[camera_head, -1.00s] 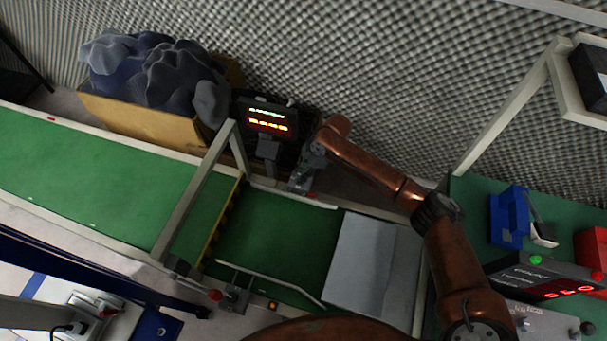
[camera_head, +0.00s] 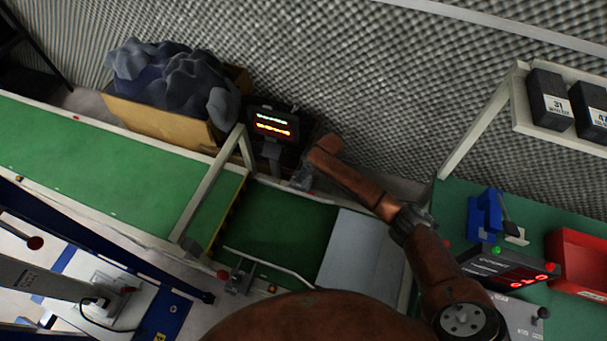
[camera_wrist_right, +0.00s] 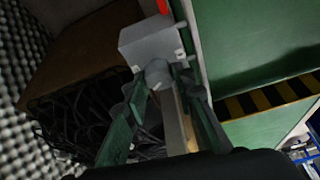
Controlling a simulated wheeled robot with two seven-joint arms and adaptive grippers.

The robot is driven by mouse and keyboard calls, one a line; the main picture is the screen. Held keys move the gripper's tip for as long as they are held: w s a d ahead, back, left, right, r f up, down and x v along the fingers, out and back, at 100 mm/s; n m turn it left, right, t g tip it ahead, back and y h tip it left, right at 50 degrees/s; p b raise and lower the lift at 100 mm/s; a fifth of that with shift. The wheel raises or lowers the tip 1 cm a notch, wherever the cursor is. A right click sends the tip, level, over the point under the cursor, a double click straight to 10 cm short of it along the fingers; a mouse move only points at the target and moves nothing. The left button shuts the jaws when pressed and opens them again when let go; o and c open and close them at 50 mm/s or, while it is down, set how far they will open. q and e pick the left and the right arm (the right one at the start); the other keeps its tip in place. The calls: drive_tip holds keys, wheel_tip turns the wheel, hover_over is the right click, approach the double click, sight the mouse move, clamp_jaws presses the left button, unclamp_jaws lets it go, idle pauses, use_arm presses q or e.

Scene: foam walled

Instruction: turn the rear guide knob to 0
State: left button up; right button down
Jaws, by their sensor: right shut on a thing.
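The rear guide's grey clamp block (camera_wrist_right: 150,44) fills the upper middle of the right wrist view, at the far edge of the green conveyor. Its round grey knob (camera_wrist_right: 157,74) faces my right gripper (camera_wrist_right: 160,84), which is shut on it with one finger on each side. In the head view my right gripper (camera_head: 302,178) is small and partly hidden by my copper-coloured arm, beside the conveyor's far rail. The knob and any scale marks cannot be made out there. My left gripper is not in view.
A lit display (camera_head: 272,124) stands close left of my right gripper. A cardboard box (camera_head: 160,122) of dark lumps is further left. The front guide clamp (camera_head: 240,277) is on the near rail. A grey plate (camera_head: 352,262) covers the belt's right end.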

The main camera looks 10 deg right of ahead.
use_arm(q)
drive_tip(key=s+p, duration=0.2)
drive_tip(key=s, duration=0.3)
use_arm(e)
drive_tip(key=shift+a+r+m+t, duration=0.2)
drive_tip(key=shift+m+t, duration=0.1)
drive_tip(key=shift+m, duration=0.4)
drive_tip(key=m+h+p, duration=0.1)
drive_tip(key=m+p, duration=0.2)
drive_tip(key=shift+s+r+t, duration=0.1)
drive_tip(key=shift+t, duration=0.2)
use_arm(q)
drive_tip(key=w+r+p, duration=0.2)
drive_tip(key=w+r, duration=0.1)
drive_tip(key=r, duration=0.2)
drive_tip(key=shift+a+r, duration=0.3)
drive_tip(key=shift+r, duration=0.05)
use_arm(e)
drive_tip(key=shift+f+m+h, duration=0.2)
drive_tip(key=shift+m+h, duration=0.5)
drive_tip(key=shift+m, duration=0.8)
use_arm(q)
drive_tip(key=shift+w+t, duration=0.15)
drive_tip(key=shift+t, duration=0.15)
use_arm(e)
drive_tip(key=shift+t, duration=0.3)
